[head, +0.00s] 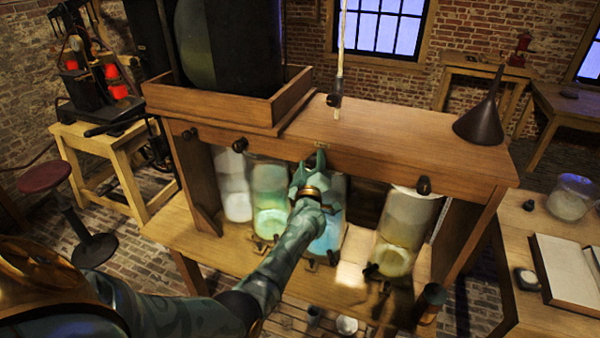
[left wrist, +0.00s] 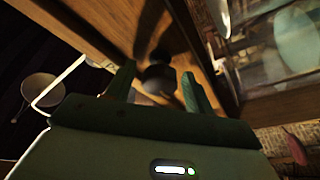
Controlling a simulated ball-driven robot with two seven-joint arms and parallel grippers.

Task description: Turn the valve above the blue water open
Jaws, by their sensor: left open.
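The jar of blue water (head: 329,238) stands under the wooden cabinet's top beam, partly covered by my left arm. In the left wrist view, a dark round valve knob (left wrist: 158,76) sits between the fingertips of the open left gripper (left wrist: 160,84). I cannot tell whether the fingers touch it. My right gripper is not in view.
A funnel (head: 482,118) stands on the cabinet top. A side table with a book (head: 568,276) is at the right.

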